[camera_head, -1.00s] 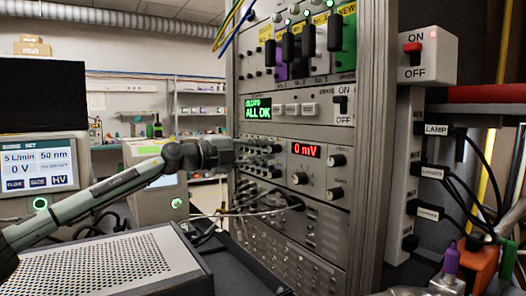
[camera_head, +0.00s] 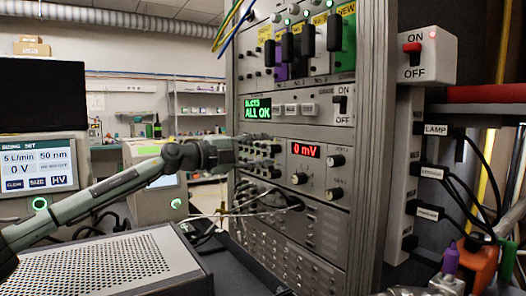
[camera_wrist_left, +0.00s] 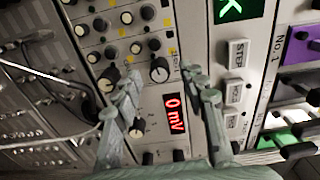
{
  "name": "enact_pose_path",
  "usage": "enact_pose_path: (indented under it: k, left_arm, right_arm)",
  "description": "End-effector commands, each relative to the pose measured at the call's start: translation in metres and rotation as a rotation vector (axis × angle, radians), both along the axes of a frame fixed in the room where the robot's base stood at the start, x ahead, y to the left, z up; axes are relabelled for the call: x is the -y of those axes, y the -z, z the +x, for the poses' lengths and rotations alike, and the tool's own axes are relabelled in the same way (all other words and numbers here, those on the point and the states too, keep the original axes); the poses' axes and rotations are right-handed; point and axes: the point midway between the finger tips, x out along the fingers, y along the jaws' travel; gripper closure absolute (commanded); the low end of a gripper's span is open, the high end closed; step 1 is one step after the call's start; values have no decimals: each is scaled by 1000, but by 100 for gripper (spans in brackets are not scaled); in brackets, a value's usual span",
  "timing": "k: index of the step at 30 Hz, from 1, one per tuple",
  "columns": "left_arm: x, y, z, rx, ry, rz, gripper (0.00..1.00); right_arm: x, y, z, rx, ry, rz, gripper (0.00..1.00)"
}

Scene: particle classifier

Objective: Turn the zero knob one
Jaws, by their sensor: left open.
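The rack panel carries a red 0 mV display (camera_head: 305,150) with dark-capped knobs beside and below it; the display also shows turned on its side in the left wrist view (camera_wrist_left: 174,113). The knob labels are too small to read, so I cannot tell for sure which is the zero knob. My left gripper (camera_head: 234,151) is at the panel's left section, in front of small knobs. In the left wrist view its open fingers (camera_wrist_left: 164,80) straddle a dark knob (camera_wrist_left: 159,70), with gaps on both sides.
Knobs and loose cables (camera_head: 262,208) crowd the panel below my left gripper. A perforated grey box (camera_head: 95,265) stands at front left. A screen device (camera_head: 40,172) is behind the arm. A power strip (camera_head: 407,170) with plugs is at right.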

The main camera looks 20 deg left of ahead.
Motion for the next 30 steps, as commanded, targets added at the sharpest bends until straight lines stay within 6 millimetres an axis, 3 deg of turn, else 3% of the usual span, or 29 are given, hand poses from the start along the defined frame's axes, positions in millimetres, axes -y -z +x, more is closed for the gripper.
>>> enact_pose_path:
  k: [5,18,30]
  left_arm:
    - [-12,1,-12,-1,-3,1,58]
    - [-64,2,-80,-3,-2,1,58]
    - [-73,0,-95,0,1,0,58]
  right_arm:
    - [0,0,0,0,1,0,60]
    - [-2,0,1,1,2,3,60]
    - [-2,0,1,2,2,4,60]
